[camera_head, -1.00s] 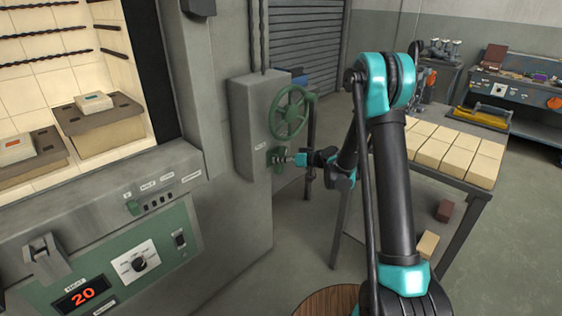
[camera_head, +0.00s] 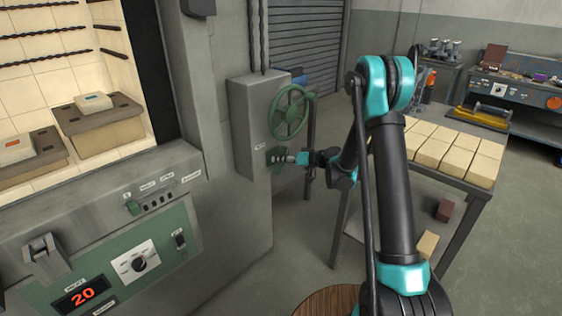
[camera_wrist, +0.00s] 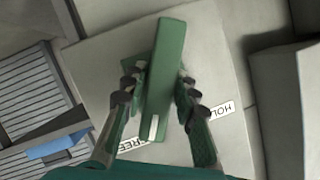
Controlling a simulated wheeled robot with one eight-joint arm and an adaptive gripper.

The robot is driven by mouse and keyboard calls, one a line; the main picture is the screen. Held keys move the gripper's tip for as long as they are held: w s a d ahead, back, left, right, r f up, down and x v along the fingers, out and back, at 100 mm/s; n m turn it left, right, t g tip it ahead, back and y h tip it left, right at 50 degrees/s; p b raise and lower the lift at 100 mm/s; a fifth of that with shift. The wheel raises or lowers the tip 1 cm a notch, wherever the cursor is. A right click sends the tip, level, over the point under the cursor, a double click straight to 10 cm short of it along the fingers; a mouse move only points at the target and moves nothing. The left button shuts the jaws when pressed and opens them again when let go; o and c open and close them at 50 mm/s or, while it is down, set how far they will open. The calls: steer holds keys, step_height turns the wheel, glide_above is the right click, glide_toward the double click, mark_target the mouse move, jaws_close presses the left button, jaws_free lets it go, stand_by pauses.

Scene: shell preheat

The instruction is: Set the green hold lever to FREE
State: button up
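The green hold lever (camera_wrist: 166,70) fills the middle of the wrist view, a flat green bar with a white mark near its lower end. That marked end points down and slightly left, beside the partly hidden FREE label (camera_wrist: 133,144); the HOLD label (camera_wrist: 222,111) lies to its right. My gripper (camera_wrist: 160,82) has one finger on each side of the lever, closed in around it; any small gap at the left finger is hard to judge. In the head view the lever (camera_head: 275,155) is at the grey box below the handwheel, with my gripper (camera_head: 284,159) at it.
A green handwheel (camera_head: 290,112) stands out from the grey box (camera_head: 246,130) just above my gripper. The furnace panel (camera_head: 140,262) is to the left. A table with pale bricks (camera_head: 450,150) stands to the right, behind my arm.

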steer(key=shift+o, duration=1.3)
steer(key=shift+d, duration=0.1)
steer(key=v, duration=1.1)
steer(key=shift+s+d+r, duration=0.15)
steer(key=shift+s+d, duration=0.05)
steer(key=shift+d, duration=0.1)
steer(key=s+d+f+m+h, duration=0.1)
steer(key=s+d+h, duration=0.3)
steer(key=s, duration=0.7)
steer(key=s+d+f+m+g+h, duration=0.1)
steer(key=s+d+m+h, duration=0.2)
steer(key=s+d, duration=0.5)
steer(key=s+d+f+m+g+h, duration=0.1)
steer(key=s+d+h, duration=0.4)
steer(key=s, duration=1)
steer(key=shift+d+f+m+h, duration=0.3)
steer(key=shift+d+m+h, duration=0.1)
steer(key=shift+d+m, duration=0.25)
